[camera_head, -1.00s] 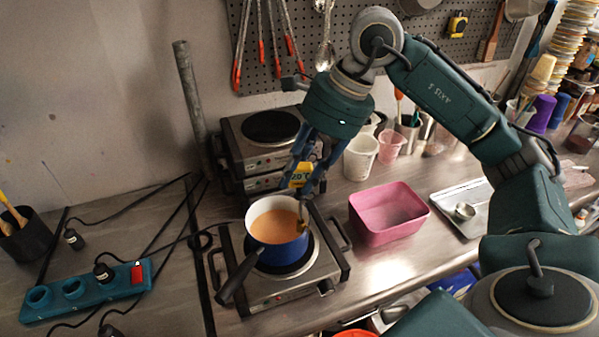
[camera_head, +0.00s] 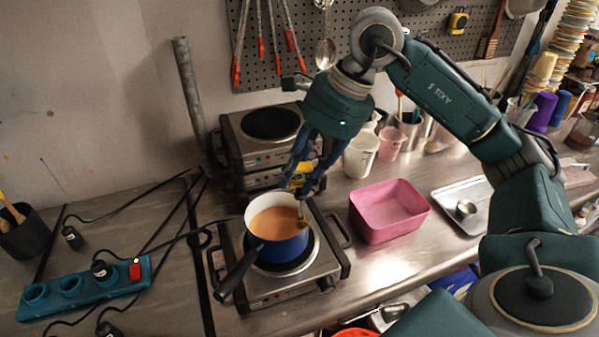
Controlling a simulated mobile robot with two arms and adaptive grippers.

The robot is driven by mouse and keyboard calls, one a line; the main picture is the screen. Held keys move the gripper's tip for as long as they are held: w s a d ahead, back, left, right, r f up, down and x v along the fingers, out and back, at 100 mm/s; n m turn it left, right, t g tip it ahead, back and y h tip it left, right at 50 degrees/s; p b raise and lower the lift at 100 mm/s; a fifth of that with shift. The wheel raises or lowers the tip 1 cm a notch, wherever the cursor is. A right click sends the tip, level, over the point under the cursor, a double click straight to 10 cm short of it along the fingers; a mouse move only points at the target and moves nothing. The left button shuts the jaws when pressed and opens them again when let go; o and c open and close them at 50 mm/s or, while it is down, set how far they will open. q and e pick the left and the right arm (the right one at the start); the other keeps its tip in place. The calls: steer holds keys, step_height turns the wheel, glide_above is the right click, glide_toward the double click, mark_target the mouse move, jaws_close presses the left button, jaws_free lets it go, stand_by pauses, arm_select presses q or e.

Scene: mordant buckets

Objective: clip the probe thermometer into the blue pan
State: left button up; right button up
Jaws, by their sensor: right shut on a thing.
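The blue pan (camera_head: 279,246) sits on a hot plate (camera_head: 262,290). It is white inside, holds orange liquid (camera_head: 272,221), and its dark handle points to the lower left. My right gripper (camera_head: 302,188) is above the pan's far right rim, pointing down, shut on the yellow probe thermometer (camera_head: 304,170). The fingers hide much of its body. Its lower part, with a brassy clip (camera_head: 301,215), is at the inside right of the rim. I cannot tell whether the clip grips the rim. My left gripper is not in view.
A pink tub (camera_head: 388,212) stands right of the hot plate, with a metal tray (camera_head: 465,190) beyond it. Stacked hot plates (camera_head: 262,150) stand behind the pan. A teal power strip (camera_head: 85,290) with cables lies at the left. Cups stand behind the gripper.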

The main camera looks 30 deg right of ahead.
mark_target(300, 196)
steer(key=shift+f, duration=0.2)
steer(key=shift+f+b, duration=0.45)
steer(key=shift+b, duration=0.1)
steer(key=shift+f, duration=0.15)
stand_by(0.3)
steer(key=shift+f+b, duration=0.45)
steer(key=shift+b, duration=0.15)
steer(key=shift+f, duration=0.1)
steer(key=shift+f+b, duration=0.5)
steer(key=shift+b, duration=0.05)
steer(key=shift+f, duration=0.1)
stand_by(0.4)
steer(key=shift+f+b, duration=0.5)
steer(key=shift+b, duration=0.05)
steer(key=shift+f, duration=0.1)
stand_by(0.3)
